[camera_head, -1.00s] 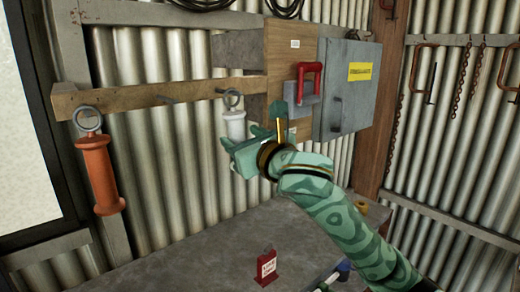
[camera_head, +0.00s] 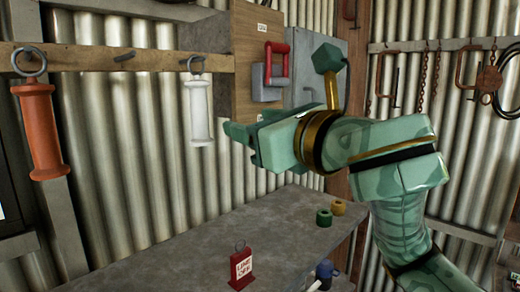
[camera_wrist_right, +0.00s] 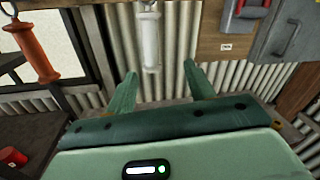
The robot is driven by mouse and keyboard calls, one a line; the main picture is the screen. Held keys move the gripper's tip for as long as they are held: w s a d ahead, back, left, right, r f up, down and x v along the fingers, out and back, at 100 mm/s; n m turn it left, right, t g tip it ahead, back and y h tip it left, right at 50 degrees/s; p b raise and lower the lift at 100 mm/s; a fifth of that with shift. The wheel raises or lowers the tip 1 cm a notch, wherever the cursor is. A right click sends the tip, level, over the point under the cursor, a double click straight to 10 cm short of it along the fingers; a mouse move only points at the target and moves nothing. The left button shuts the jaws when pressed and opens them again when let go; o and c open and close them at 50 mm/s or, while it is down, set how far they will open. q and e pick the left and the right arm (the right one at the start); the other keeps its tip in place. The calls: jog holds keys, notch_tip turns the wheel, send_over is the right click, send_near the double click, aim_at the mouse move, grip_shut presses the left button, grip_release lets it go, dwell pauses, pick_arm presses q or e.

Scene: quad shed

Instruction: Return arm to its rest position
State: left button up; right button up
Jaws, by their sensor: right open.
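My right arm comes in from the lower right of the head view, with its green gripper (camera_head: 240,142) in front of the corrugated wall, right of and below the white handle. In the right wrist view the gripper (camera_wrist_right: 158,88) has its two fingers spread apart with nothing between them. The white handle (camera_head: 200,115) hangs from the wooden rail, apart from the fingers; it also shows in the right wrist view (camera_wrist_right: 150,42) beyond the fingers. My left gripper does not show.
An orange handle (camera_head: 42,130) hangs at the left on the wooden rail (camera_head: 95,60). A red lever switch (camera_head: 276,65) and a grey box (camera_head: 318,60) are behind my arm. The bench (camera_head: 185,250) holds a red tagged block (camera_head: 241,268), a green roll (camera_head: 324,217) and a yellow roll (camera_head: 338,207).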

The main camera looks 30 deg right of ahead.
jog(key=w+d+f+m+g+h, duration=0.1)
jog(key=d+f+m+g+h, duration=0.15)
jog(key=f+m, duration=1.15)
jog(key=d+f+m+g+h, duration=0.25)
jog(key=f+m, duration=0.55)
jog(key=f, duration=1.2)
jog(key=s+d+f+m+g+h, duration=0.2)
jog(key=s+d+f+m+g, duration=0.1)
jog(key=s+f+m, duration=0.45)
jog(key=s+d+f+m+g+h, duration=0.1)
jog(key=s+d+f+m+g, duration=0.25)
jog(key=s+f, duration=0.55)
jog(key=s+a+f+g+y+b, duration=0.15)
jog(key=f+b, duration=0.25)
jog(key=f, duration=1)
jog(key=s+a+f+m+y+b, duration=0.15)
jog(key=f+b, duration=0.25)
jog(key=f, duration=1)
jog(key=s+a+f+g+b, duration=0.1)
jog(key=s+a+f+b, duration=0.15)
jog(key=f, duration=1.05)
jog(key=s+f+m+g+y+b, duration=0.1)
jog(key=s+f+b, duration=0.7)
jog(key=s+f, duration=1)
notch_tip(320, 180, down, 2)
jog(key=shift+f+m+g, duration=0.25)
jog(key=shift+m+g, duration=0.4)
jog(key=shift+g, duration=0.35)
